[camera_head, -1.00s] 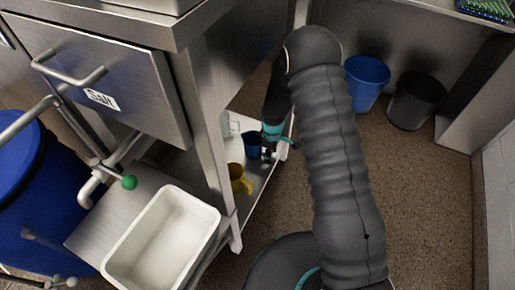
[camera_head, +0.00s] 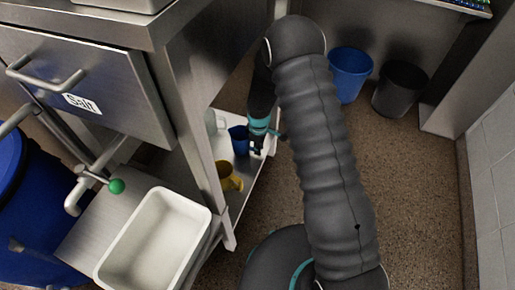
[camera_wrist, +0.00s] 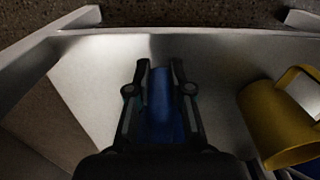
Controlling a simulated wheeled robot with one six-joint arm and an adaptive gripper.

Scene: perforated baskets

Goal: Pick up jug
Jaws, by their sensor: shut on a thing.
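A blue jug (camera_head: 239,139) stands on the low steel shelf under the counter, partly hidden by my arm. My gripper (camera_head: 262,146) is at the jug's right side, low over the shelf. In the wrist view my gripper (camera_wrist: 160,75) has its two fingers on either side of a blue part of the jug (camera_wrist: 161,105), shut on it. The rest of the jug is hidden behind the gripper body. A yellow jug (camera_head: 229,178) stands nearer on the same shelf, and it also shows at the right of the wrist view (camera_wrist: 275,120).
The steel shelf (camera_wrist: 90,75) has a raised edge and table legs near its corners. A clear container (camera_head: 214,122) stands behind the blue jug. A blue bin (camera_head: 350,75) and a dark bin (camera_head: 400,88) stand on the floor. The floor at right is free.

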